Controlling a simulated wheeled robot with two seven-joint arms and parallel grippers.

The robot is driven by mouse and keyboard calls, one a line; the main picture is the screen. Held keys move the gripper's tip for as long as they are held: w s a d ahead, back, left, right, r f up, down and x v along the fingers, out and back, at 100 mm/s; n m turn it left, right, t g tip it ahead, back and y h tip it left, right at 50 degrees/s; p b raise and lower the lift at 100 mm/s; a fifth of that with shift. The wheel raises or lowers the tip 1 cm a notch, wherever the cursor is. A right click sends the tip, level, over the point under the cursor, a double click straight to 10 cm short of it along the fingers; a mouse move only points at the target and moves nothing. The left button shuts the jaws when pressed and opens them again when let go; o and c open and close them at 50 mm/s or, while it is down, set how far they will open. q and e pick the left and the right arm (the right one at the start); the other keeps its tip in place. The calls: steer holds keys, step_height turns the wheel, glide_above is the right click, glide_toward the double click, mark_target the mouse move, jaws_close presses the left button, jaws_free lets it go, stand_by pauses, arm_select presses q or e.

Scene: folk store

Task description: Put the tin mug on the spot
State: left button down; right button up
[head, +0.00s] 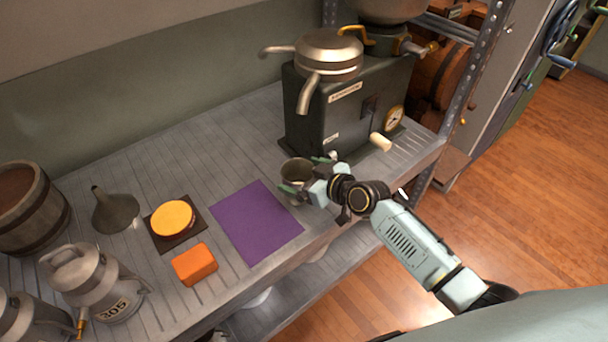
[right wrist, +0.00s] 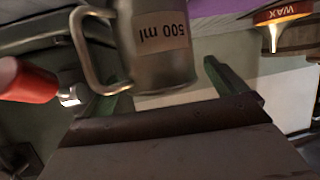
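The tin mug (head: 297,171) stands upright on the grey slatted counter, in front of the dark machine. In the right wrist view the mug (right wrist: 160,38) shows its handle and a "500 ml" label, upside down in the picture. My right gripper (head: 307,176) is at the mug with its green fingers apart. In the right wrist view the fingers (right wrist: 165,90) lie towards either side of the mug, with a gap at the right one; I see no firm grip. A flat purple square (head: 257,222), likely the spot, lies bare left of the mug. My left gripper is not in view.
The dark machine (head: 345,105) with metal spouts and a handle stands behind the mug. An orange block (head: 195,264), a yellow disc (head: 172,217) on a dark square, a funnel (head: 115,210), milk cans (head: 92,283) and a barrel (head: 30,207) stand to the left.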

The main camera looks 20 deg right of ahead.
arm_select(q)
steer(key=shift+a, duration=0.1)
arm_select(e)
steer(key=shift+r, duration=0.15)
steer(key=shift+s+d+r+p, duration=0.15)
steer(key=shift+s+p, duration=0.05)
steer(key=shift+p, duration=0.1)
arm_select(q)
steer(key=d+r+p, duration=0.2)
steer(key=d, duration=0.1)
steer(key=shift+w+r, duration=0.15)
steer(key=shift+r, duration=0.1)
arm_select(e)
steer(key=v, duration=1.1)
steer(key=shift+s, duration=0.2)
steer(key=shift+d+r, duration=0.1)
steer(key=shift+r, duration=0.05)
